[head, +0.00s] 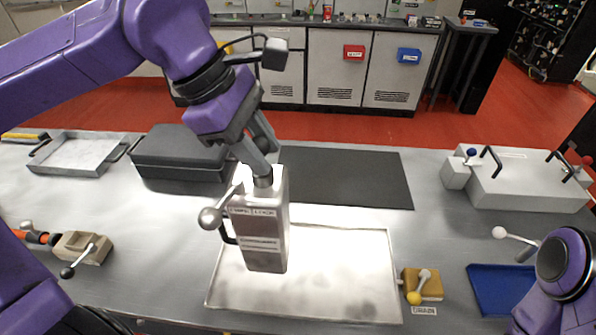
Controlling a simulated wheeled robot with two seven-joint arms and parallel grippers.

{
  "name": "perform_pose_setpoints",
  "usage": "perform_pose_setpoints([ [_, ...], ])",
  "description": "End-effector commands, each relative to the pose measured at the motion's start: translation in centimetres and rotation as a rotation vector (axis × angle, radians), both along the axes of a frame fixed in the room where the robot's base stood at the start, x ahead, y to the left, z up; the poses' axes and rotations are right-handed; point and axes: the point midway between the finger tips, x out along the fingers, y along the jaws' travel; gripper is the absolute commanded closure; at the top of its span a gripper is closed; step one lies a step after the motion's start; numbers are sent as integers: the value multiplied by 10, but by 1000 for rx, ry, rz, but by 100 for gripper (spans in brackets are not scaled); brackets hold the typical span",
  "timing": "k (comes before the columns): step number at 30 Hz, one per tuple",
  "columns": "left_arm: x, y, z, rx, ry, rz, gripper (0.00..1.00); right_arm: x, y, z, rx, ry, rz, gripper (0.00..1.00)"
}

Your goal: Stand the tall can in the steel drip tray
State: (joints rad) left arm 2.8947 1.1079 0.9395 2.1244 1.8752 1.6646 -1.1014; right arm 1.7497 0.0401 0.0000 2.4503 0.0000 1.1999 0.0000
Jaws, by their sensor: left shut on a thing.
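The tall can (264,240) is a grey metal box-shaped can with a printed label, a side handle and a ball-ended lever near its top. It is upright, over the left part of the steel drip tray (345,309), a shallow bright tray at the table's front middle. I cannot tell whether its base touches the tray floor. My left gripper (263,181) is shut on the can's top from above; its fingertips are partly hidden. On the right, a purple link of my right arm shows, but its gripper does not.
A black case (180,147) and a shallow metal tray (75,154) stand at the back left. A dark mat (345,177) lies behind the drip tray. A yellow valve block (425,287) sits against its right side, with a blue tray (495,290) farther right. A white box (525,190) stands back right.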

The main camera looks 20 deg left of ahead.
Motion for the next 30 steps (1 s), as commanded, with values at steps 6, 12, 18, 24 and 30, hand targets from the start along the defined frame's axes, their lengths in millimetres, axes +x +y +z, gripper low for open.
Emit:
perform_pose_setpoints([
  [6,38,-13,-23,2,4,1,100,0,0,17,0,0,0,57],
  [12,61,-22,-53,1,2,2,100,0,0,24,0,0,0,57],
  [18,72,-26,-68,0,0,1,100,0,0,28,-1,-1,0,57],
  [24,76,-27,-94,0,-1,1,100,0,0,30,-1,-1,0,57],
  [30,76,-27,-103,-2,-3,2,100,0,0,31,-1,-1,0,57],
])
